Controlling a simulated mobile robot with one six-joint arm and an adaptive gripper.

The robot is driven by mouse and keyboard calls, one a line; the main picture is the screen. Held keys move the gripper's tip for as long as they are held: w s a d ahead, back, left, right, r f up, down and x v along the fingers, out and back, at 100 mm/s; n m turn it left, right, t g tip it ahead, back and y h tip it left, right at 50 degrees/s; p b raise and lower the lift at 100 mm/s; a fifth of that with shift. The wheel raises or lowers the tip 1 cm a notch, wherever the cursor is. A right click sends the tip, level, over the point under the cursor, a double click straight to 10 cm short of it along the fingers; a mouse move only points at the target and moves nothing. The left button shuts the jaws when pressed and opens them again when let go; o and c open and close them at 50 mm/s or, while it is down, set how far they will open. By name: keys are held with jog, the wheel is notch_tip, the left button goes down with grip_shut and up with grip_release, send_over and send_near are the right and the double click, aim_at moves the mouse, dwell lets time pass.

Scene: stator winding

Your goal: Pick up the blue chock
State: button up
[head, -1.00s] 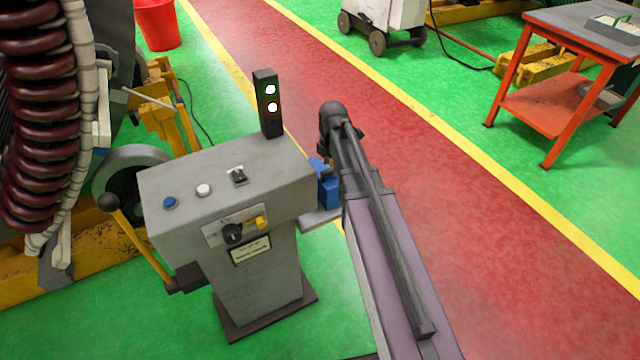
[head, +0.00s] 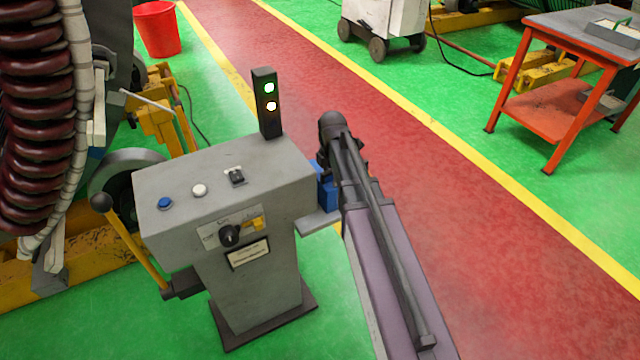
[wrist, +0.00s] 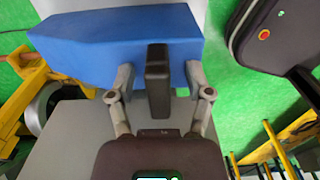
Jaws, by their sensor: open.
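The blue chock (head: 327,194) sits on a small grey shelf (head: 318,222) at the right side of the control pedestal. My arm hides part of it in the head view. In the wrist view the chock (wrist: 100,45) is a long blue block with a pointed left end, lying across the top. My gripper (wrist: 158,78) is open, its finger parts overlapping the chock's near edge toward its right end. I cannot tell whether they touch it. In the head view my gripper is mostly hidden behind my arm.
The grey control pedestal (head: 250,285) with buttons and a signal lamp (head: 267,103) stands close left of my arm. Yellow machinery (head: 165,120) is behind it. A red bucket (head: 158,28) and an orange table (head: 545,90) are farther off. The red walkway (head: 480,210) is clear.

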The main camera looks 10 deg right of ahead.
grip_shut()
jog(key=shift+r, duration=0.1)
dwell(0.4)
notch_tip(320, 180, up, 10)
jog(key=p, duration=1)
dwell(0.7)
